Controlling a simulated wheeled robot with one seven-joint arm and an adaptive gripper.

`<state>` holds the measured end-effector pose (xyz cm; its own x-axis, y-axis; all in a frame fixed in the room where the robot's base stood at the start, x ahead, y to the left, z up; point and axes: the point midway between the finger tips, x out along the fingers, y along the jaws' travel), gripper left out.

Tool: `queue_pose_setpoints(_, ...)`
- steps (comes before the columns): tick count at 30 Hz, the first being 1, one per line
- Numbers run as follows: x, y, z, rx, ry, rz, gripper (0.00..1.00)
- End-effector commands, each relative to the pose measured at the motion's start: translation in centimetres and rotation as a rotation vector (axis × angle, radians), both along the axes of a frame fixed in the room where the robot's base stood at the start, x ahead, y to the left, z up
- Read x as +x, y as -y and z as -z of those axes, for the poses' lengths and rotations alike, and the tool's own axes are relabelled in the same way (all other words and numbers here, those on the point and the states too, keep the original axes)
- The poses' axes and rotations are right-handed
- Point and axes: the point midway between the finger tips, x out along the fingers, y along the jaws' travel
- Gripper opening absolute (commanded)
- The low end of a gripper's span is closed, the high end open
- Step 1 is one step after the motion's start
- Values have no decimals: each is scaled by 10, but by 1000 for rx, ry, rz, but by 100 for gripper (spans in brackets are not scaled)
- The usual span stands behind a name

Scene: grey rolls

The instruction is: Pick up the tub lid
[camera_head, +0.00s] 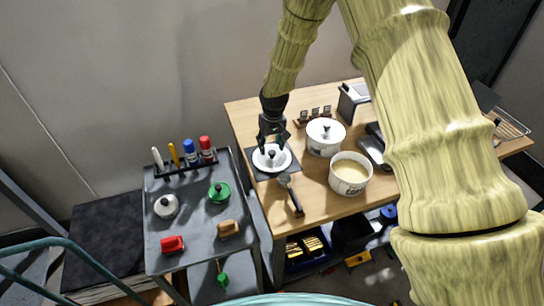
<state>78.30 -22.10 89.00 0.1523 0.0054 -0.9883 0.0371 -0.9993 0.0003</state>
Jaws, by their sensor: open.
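A white round lid (285,161) with a dark knob lies on a dark square mat (261,173) on the wooden table; it looks like the tub lid. My black gripper (271,142) points down right over this lid, its fingers near the knob. It is open; whether the fingers touch or surround the knob is too small to tell. An open white tub (348,182) with dark lettering and pale contents stands to the right, without a lid. Behind it, another white tub (323,147) has a lid with a dark knob on it.
A dark-handled utensil (292,196) lies just in front of the mat. A small rack (315,117) and a grey box (352,101) stand at the back. The grey cart (190,228) at left holds markers, a green lid (219,192), a white knobbed item (166,206) and blocks.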

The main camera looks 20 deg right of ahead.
Motion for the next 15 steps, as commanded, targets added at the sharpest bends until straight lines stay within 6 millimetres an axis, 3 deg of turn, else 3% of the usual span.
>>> queue_pose_setpoints(15,4,8,44,0,-1,2,50)
